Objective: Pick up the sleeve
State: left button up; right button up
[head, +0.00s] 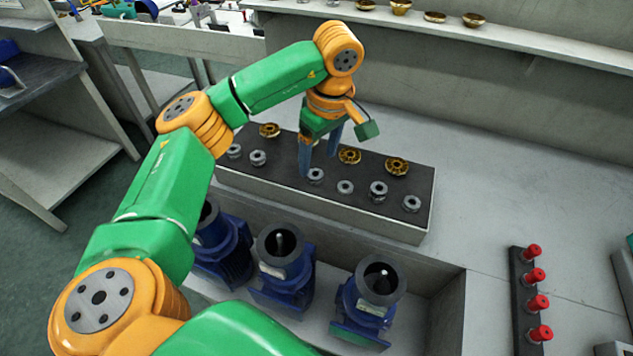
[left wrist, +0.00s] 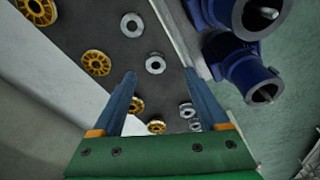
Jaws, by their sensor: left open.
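Several grey ring-shaped sleeves stand in a row on a dark-topped block (head: 240,178). One sleeve (head: 315,176) is right by my left gripper (head: 319,161), which points down over the block with its blue fingers apart. In the left wrist view, a grey sleeve (left wrist: 155,64) shows between and just beyond the fingertips of the left gripper (left wrist: 160,76); nothing is held. Another sleeve (head: 345,187) stands to its right, and a taller-looking grey piece (head: 378,190) stands further right. My right gripper is not in view.
Gold wheels (head: 397,166) lie behind the sleeves. Blue pump housings (head: 283,262) with open tops stand in a recess in front of the block. A dark strip with red knobs (head: 533,275) is at the right.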

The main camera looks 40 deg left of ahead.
aim_at(317, 170)
pick_arm(q)
jog(key=f, duration=0.1)
jog(key=f+p, duration=0.1)
jog(key=f, duration=0.1)
jog(key=w+a+f+p, duration=0.1)
jog(key=f, duration=0.1)
jog(key=shift+a+f, duration=0.1)
jog(key=shift+f, duration=0.45)
grip_shut()
